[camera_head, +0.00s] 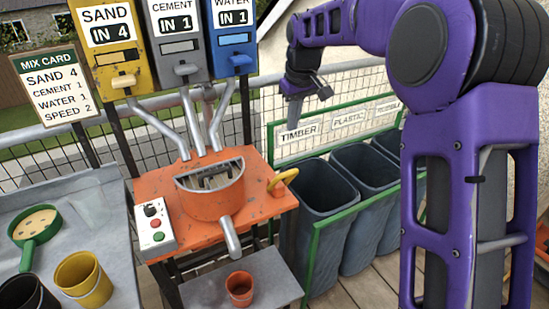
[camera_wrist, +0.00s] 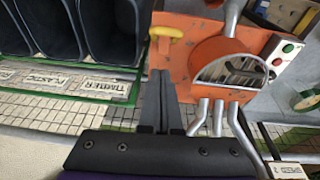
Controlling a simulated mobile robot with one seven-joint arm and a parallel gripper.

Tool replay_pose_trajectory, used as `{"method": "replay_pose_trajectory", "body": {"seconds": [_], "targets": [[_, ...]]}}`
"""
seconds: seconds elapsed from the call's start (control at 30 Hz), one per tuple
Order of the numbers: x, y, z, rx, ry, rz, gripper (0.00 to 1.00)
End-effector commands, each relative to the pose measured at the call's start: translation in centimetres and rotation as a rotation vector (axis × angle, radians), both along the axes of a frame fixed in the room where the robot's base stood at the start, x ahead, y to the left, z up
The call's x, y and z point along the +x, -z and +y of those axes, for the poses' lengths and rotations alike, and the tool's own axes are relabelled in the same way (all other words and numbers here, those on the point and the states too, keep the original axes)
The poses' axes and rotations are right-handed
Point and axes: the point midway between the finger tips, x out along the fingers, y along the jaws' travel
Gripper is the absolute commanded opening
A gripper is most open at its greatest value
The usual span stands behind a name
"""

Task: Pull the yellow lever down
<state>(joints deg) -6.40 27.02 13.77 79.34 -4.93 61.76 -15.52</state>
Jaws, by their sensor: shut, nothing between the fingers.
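The yellow lever (camera_head: 283,181) is a curved handle on the right side of an orange mixer (camera_head: 213,195). In the wrist view the yellow lever (camera_wrist: 168,33) shows near the top, on an orange panel beside the round drum. My gripper (camera_wrist: 162,76) is shut and empty, its two dark fingers together, and in the wrist picture its tips appear below the lever, apart from it.
Sand (camera_head: 103,45), cement (camera_head: 178,38) and water (camera_head: 229,33) dispensers with their own knobs stand over the mixer. A control box (camera_head: 154,222) is at its left. Dark bins (camera_head: 322,185) in a green frame stand at its right. A terracotta pot (camera_head: 240,289) sits under the spout.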

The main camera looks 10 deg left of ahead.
Motion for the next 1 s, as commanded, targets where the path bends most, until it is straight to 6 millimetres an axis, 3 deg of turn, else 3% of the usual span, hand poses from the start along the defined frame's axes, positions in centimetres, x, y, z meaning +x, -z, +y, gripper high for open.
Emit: {"method": "replay_pose_trajectory", "body": {"seconds": [0.63,0.77,1.0], "targets": [[0.0,0.3,0.5,0.014,0.009,0.011,0.00],[0.3,1.9,0.7,0.015,0.009,0.013,0.00],[1.2,6.9,1.3,0.014,0.008,0.013,0.00]]}}
